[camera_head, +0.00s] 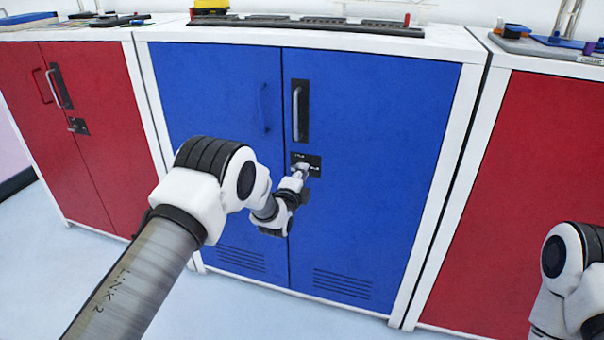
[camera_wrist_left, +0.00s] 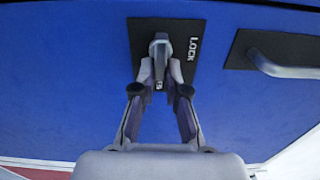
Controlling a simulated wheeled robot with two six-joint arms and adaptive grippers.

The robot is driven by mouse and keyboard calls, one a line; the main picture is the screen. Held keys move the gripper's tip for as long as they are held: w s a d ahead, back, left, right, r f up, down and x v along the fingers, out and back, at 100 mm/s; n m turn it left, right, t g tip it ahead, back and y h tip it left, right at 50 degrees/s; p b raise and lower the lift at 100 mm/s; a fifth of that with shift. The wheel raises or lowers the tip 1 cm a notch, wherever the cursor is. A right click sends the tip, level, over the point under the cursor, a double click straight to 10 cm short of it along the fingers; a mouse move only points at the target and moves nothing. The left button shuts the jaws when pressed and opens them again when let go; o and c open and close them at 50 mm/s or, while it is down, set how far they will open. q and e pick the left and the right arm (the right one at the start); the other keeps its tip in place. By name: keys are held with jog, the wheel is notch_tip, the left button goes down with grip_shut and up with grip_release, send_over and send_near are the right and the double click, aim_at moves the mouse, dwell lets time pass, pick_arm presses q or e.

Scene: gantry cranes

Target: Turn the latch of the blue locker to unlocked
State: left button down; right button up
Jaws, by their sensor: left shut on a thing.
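The blue locker (camera_head: 375,140) stands in the middle of the head view with both doors closed. Its latch has a small black plate (camera_head: 314,159) on the right door, near the door seam and below the grey handle. In the left wrist view the latch's grey lever (camera_wrist_left: 160,46) sits on the black plate, with the word LOCK beside it. My left gripper (camera_head: 300,171) is at the latch; in the wrist view its fingers (camera_wrist_left: 160,88) are closed around the lever's near end. The fingertips partly hide the lever. My right gripper is out of view.
A grey door handle (camera_head: 296,108) is above the latch and shows large at the right of the wrist view. Red lockers (camera_head: 85,130) stand on both sides. Model parts (camera_head: 320,22) lie on the locker top. The floor in front is clear.

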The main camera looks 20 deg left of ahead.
pick_arm(q)
jog(key=shift+w+r, duration=0.1)
jog(key=shift+r, duration=0.2)
jog(key=c, duration=1.2)
grip_release()
jog(key=s, duration=1.2)
jog(key=shift+f, duration=0.25)
jog(key=shift+a, duration=0.1)
